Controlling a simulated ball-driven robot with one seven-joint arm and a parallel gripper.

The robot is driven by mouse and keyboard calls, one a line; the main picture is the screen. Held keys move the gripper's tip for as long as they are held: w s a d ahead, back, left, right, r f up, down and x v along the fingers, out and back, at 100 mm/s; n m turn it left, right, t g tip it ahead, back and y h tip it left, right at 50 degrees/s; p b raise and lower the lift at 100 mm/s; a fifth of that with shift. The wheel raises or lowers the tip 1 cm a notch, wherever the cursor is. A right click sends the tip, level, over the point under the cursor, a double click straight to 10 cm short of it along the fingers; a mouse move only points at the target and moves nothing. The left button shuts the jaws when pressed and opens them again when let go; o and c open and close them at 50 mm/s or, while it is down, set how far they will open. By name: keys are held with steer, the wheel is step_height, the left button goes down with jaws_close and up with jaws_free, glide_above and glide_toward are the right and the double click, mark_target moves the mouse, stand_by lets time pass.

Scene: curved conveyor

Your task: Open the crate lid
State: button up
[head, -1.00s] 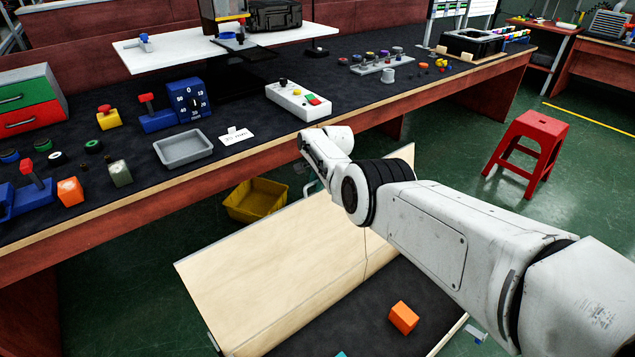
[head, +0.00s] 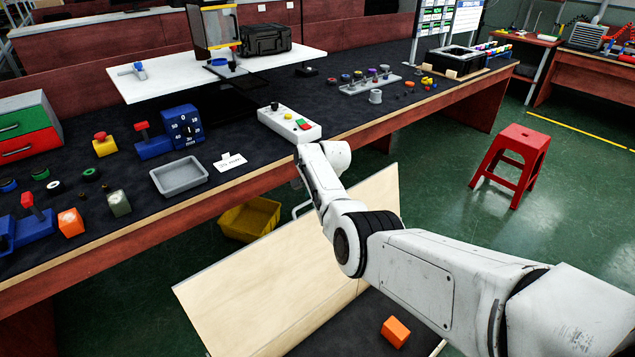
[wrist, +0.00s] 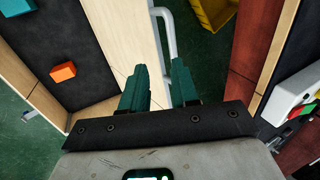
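The crate lid (head: 270,285) is a pale wooden panel standing open, tilted up from the dark-lined crate (head: 350,328) in the head view. In the wrist view the lid (wrist: 125,35) is seen nearly along its edge, with a pale bar handle (wrist: 169,35) on its outer side. My gripper (wrist: 159,88) has its two green fingers apart, with a gap between them. The near end of the handle lies at this gap; I cannot tell if the fingers touch it. In the head view my wrist hides the fingers.
An orange block (head: 396,331) lies in the crate. A yellow bin (head: 250,218) sits on the floor beyond the lid. The long workbench (head: 240,190), with a grey tray (head: 179,176) and a button box (head: 290,124), runs close behind. A red stool (head: 512,160) stands right.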

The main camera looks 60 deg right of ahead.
steer(key=shift+p+v, duration=0.5)
steer(key=shift+v, duration=1.4)
steer(key=s+a+f+n+g, duration=0.1)
steer(key=s+a+f+n, duration=0.5)
steer(key=a, duration=0.4)
steer(key=s+a+f+n+g, duration=0.1)
steer(key=s+a+f+n, duration=0.25)
steer(key=s+a, duration=0.55)
steer(key=s+a+r+n, duration=0.2)
steer(key=s+a+n, duration=0.3)
steer(key=s+a, duration=0.3)
steer(key=s+a+r+n+g+y, duration=0.1)
steer(key=s+a+r+n, duration=0.2)
steer(key=s+a+n, duration=0.3)
steer(key=s+a, duration=0.2)
steer(key=s, duration=0.3)
steer(key=shift+a+p, duration=0.2)
steer(key=shift+p, duration=0.1)
steer(key=shift+s, duration=0.15)
